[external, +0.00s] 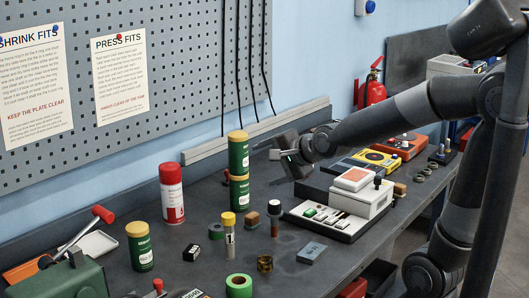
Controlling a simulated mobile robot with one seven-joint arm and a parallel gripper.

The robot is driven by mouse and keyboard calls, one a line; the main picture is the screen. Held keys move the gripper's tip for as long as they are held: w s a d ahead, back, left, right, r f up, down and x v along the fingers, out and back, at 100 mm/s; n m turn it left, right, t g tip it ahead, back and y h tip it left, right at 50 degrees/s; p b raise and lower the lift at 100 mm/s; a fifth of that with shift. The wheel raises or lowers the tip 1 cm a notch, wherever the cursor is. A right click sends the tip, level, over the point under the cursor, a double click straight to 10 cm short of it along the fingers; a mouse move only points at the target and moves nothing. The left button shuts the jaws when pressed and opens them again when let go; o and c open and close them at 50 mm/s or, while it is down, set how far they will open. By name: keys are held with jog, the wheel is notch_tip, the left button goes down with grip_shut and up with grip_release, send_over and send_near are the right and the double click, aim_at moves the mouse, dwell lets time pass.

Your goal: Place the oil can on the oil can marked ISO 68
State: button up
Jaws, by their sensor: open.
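A green oil can with a yellow lid (238,153) appears to stand upright on top of a second green can (239,193) near the back of the bench. A third green can with a yellow lid (140,249) stands alone at the left. The label print on the cans is too small to read, so I cannot tell which is ISO 68. My gripper (267,151) is open and empty just right of the upper can, at about its height. Its fingertips look apart from the can, though they are small in the picture.
A red and white spray can (172,193) and a yellow-capped tube (228,236) stand nearby. A white device with a red-orange top (352,187) sits right of the stack. Green tape (239,286) lies at the front edge. The pegboard wall (180,70) rises behind.

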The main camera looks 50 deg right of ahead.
jog(key=s+d+f+n+g, duration=0.1)
jog(key=s+n+g, duration=0.5)
jog(key=s+n, duration=1.1)
jog(key=s, duration=0.4)
jog(key=shift+f+n, duration=0.15)
jog(key=shift+n, duration=0.25)
